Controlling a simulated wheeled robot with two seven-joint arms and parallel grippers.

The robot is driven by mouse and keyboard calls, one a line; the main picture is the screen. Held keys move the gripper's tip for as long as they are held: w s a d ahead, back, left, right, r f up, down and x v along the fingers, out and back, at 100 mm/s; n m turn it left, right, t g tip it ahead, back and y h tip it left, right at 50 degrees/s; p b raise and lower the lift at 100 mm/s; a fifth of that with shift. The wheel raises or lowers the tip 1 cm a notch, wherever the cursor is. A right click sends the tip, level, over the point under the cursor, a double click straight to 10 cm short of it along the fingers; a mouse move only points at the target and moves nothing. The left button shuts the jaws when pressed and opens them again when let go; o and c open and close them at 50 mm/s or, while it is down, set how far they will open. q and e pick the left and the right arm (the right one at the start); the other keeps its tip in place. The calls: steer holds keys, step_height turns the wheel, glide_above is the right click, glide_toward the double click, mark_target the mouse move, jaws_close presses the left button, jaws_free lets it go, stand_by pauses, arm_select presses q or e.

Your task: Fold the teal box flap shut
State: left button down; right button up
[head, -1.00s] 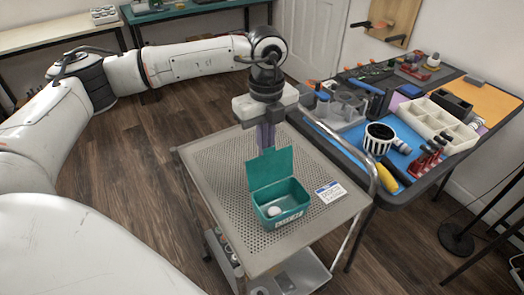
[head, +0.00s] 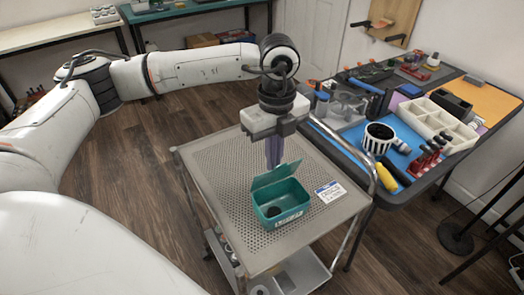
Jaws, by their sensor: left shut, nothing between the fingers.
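The teal box (head: 284,217) stands on the perforated top of the cart, with a pale label on its front. Its flap (head: 275,176) is hinged at the back edge and is tilted partly forward, so the box is still open at the front. The fingertips seem to be at the flap's top edge; contact is hard to tell. My right gripper is not in view.
The cart top (head: 222,175) is clear to the left of the box. A white label card (head: 331,191) lies to its right, near the metal cart handle (head: 371,165). A workbench with a blue mat (head: 355,135), tools and a striped cup (head: 378,138) stands at the right.

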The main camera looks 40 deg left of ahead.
arm_select(q)
steer(key=shift+s+d, duration=0.4)
steer(key=shift+d, duration=0.35)
steer(key=shift+s+d, duration=0.35)
steer(key=shift+d, duration=0.4)
steer(key=shift+s+d, duration=0.4)
steer(key=shift+d, duration=0.35)
steer(key=shift+f, duration=0.2)
steer(key=shift+f+b, duration=1.4)
steer(key=shift+f, duration=0.25)
steer(key=shift+r, duration=0.25)
step_height(320, 180, up, 9)
steer(key=p, duration=0.6)
steer(key=shift+f, duration=0.15)
